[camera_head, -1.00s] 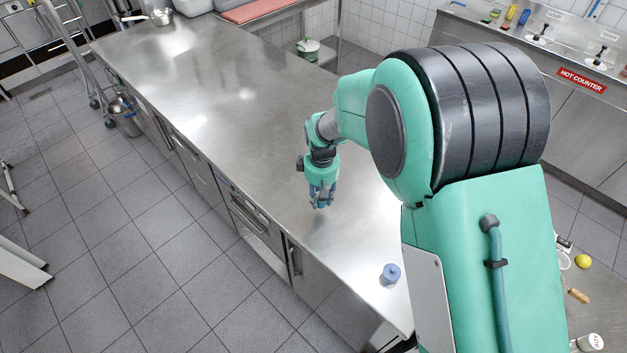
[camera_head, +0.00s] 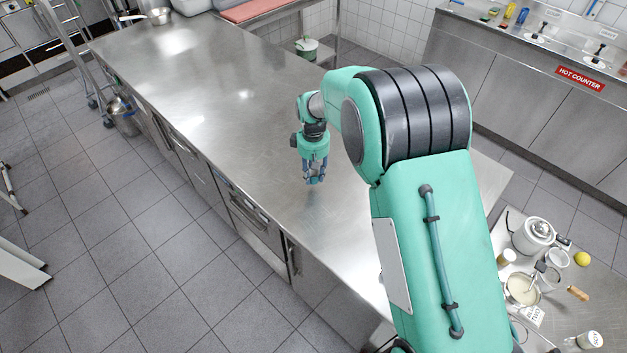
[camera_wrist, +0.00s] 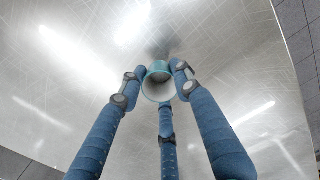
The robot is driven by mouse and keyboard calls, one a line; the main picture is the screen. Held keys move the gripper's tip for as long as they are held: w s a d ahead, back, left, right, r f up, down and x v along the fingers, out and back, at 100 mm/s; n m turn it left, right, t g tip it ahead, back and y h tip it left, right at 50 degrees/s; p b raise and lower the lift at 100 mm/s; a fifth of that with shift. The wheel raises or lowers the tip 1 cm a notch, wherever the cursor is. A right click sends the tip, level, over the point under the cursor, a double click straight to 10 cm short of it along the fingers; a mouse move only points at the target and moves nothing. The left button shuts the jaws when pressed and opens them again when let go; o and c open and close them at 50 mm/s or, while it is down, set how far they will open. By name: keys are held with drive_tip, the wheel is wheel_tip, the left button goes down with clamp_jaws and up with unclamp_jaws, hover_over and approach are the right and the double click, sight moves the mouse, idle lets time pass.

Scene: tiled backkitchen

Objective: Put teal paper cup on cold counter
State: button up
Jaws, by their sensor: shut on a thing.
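The teal paper cup (camera_wrist: 157,82) is between the blue fingers of my gripper (camera_wrist: 160,85) in the wrist view, with its round pale opening towards the camera. My gripper (camera_head: 314,181) is shut on it, pointing down over the long steel counter (camera_head: 230,130) in the head view. The cup is too small and covered by the fingers to make out clearly there. I cannot tell whether it touches the steel. No sign reading cold counter shows.
A counter with a red "HOT COUNTER" sign (camera_head: 581,78) stands at the upper right. At the lower right, a table holds a pot (camera_head: 534,235), a bowl (camera_head: 521,289) and a yellow fruit (camera_head: 583,259). The steel around my gripper is clear. A pan (camera_head: 158,16) sits at the far end.

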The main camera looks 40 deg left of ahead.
sight(313, 181)
drive_tip(key=shift+f, duration=1.7)
drive_tip(key=shift+f, duration=0.2)
drive_tip(key=o, duration=1.2)
drive_tip(key=shift+r, duration=0.1)
wheel_tip(313, 181, up, 12)
drive_tip(key=shift+r, duration=0.1)
